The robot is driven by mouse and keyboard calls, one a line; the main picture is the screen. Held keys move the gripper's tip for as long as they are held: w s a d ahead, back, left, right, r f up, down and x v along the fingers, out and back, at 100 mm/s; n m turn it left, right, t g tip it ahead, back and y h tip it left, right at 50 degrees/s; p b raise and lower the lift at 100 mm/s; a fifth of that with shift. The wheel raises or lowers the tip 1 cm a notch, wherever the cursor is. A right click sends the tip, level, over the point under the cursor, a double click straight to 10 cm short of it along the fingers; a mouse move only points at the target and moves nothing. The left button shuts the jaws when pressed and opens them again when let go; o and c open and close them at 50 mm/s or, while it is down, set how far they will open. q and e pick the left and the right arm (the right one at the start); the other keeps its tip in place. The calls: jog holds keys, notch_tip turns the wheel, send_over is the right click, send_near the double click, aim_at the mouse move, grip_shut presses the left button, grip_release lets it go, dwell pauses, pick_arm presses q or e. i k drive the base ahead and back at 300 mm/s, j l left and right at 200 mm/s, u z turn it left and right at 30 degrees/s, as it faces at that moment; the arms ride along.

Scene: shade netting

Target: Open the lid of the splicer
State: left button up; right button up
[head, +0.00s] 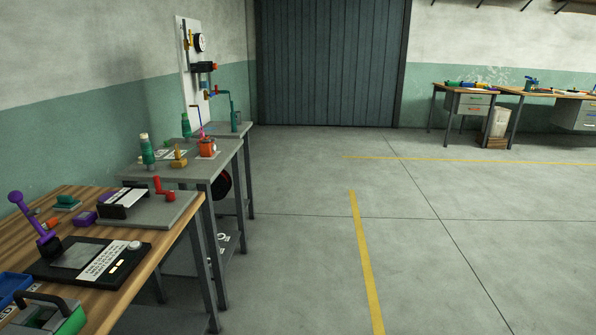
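Neither of my grippers is in view. No thing in view is plainly marked as the splicer, and I cannot tell which one it is. A green and grey box with a dark handle (68,321) is cut off by the bottom left edge. A flat black device (131,253) with a grey panel and a white label lies behind it on the wooden bench (112,299). Further back, a black box with a white top (123,203) and a red crank (165,190) sit on a grey plate (150,213). I cannot make out a lid's state.
A purple-handled lever (30,218) and a blue tray (12,286) are on the near bench. Grey tables (190,172) with coloured fittings stand behind along the left wall. Wooden workbenches (465,92) stand far right. The floor (290,240) at centre and right is clear.

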aim_at(206, 149)
jog(key=i, duration=1.65)
jog(key=i+u, duration=0.4)
jog(key=i+l+u, duration=0.2)
jog(key=i+u, duration=0.15)
jog(key=i+l+u, duration=0.4)
jog(key=i+j, duration=0.05)
jog(key=j, duration=0.05)
